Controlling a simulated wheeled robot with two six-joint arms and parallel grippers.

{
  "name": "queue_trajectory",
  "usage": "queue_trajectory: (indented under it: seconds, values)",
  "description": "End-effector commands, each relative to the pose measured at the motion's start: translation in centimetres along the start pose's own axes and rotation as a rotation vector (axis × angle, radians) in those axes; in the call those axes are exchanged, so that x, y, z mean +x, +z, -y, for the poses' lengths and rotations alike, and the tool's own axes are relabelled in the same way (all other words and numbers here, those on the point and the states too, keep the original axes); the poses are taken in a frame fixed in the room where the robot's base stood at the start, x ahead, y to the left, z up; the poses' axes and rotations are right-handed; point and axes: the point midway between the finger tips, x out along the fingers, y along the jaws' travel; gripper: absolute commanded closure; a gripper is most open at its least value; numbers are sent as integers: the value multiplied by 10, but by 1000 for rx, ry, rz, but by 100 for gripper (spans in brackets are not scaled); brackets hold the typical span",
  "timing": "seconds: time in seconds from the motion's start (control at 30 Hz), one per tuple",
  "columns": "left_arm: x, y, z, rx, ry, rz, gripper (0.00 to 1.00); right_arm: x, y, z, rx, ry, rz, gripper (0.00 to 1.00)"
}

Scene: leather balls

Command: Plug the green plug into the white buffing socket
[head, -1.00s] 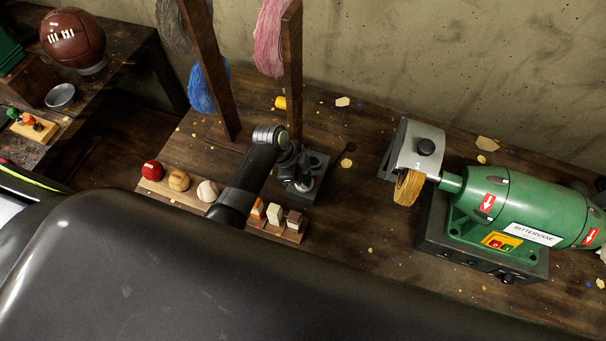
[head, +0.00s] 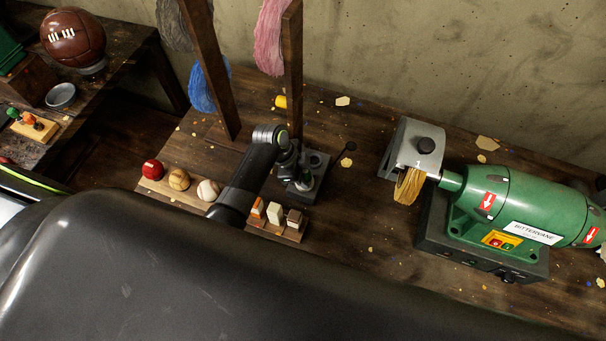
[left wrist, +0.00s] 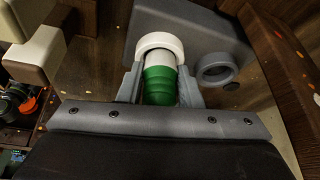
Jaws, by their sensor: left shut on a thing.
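My left gripper (left wrist: 160,88) is shut on the green plug (left wrist: 160,87), which has a green ribbed body and a white end. In the left wrist view the white end meets the white ring of the buffing socket (left wrist: 160,41) on a dark grey block. I cannot tell how deep it sits in the ring. In the head view my left gripper (head: 297,172) is over the socket block (head: 313,193), and a little green of the plug (head: 305,181) shows beside it. My right gripper is not in view.
A grey-ringed socket (left wrist: 216,69) is beside the white one. Wooden posts (head: 292,75) stand behind the block. A rack of small blocks (head: 275,213) and a row of balls (head: 179,180) are close to my left arm. The green buffing machine (head: 515,205) stands at right.

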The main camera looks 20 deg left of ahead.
Motion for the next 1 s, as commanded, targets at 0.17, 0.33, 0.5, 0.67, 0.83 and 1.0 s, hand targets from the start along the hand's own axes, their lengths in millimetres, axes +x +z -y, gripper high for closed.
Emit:
queue_trajectory:
  seconds: [0.17,0.33,0.5,0.67,0.83,1.0]
  values:
    - [11,8,-7,-8,17,10,88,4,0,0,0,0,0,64]
    - [14,10,-7,-7,16,11,88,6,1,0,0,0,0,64]
    - [15,10,-7,-6,15,12,88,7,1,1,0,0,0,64]
    - [15,10,-7,-6,14,12,88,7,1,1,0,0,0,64]
    - [14,10,-7,-6,14,12,88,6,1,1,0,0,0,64]
    - [10,8,-7,-6,15,12,88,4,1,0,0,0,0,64]
